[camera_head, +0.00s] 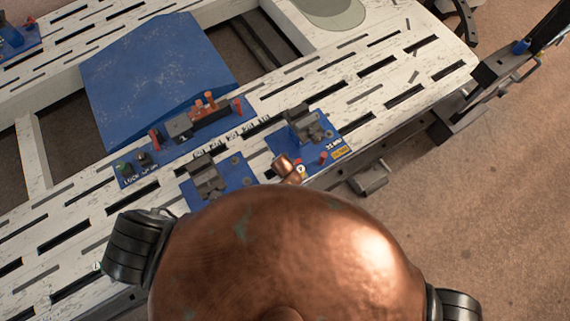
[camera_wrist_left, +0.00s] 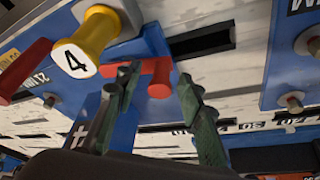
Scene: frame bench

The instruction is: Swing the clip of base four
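Base four is a blue plate, showing in the head view (camera_head: 335,143) with a grey clamp block (camera_head: 303,124) and a label that seems to read 21 MM. In the left wrist view, a yellow knob (camera_wrist_left: 98,30) marked 4 stands at the upper left. A red handle (camera_wrist_left: 22,72) sticks out left of it. A red bar (camera_wrist_left: 160,75) lies between or just beyond the fingertips of my left gripper (camera_wrist_left: 158,79). Its green-black fingers are apart; contact with the red bar cannot be told. The head view hides this gripper. My right gripper is not in view.
Another blue plate with a grey clamp (camera_head: 206,178) lies left of base four. A long blue fixture with red and grey parts (camera_head: 180,127) lies behind. The white bench top (camera_head: 400,75) is slotted. A large copper rounded shape (camera_head: 290,250) hides the front.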

